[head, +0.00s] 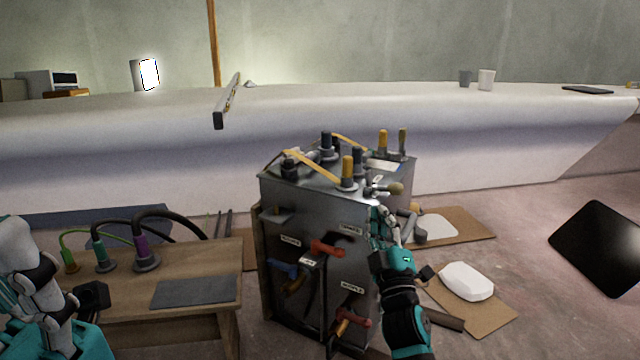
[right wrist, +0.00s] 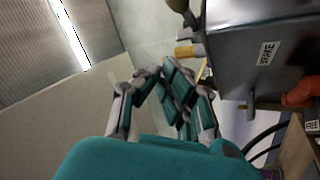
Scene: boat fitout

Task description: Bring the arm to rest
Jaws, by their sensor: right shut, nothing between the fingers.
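My right gripper (head: 382,222) is in front of the right side of a grey metal valve box (head: 325,225), near its upper edge. In the right wrist view the fingers (right wrist: 165,78) are together with nothing between them, and the box (right wrist: 250,45) stands to their right. The box has a red handle (head: 327,248), a blue handle (head: 283,268) and a lower red handle (head: 352,316) on its front. My left arm (head: 35,285) shows at the left edge of the head view; its fingertips cannot be made out.
A wooden bench (head: 195,325) with a dark mat (head: 197,291) and several plugs with cables stands left of the box. A white boat hull (head: 480,125) spans the back. A white block (head: 466,281) on cardboard and a tilted black panel (head: 603,248) are at the right.

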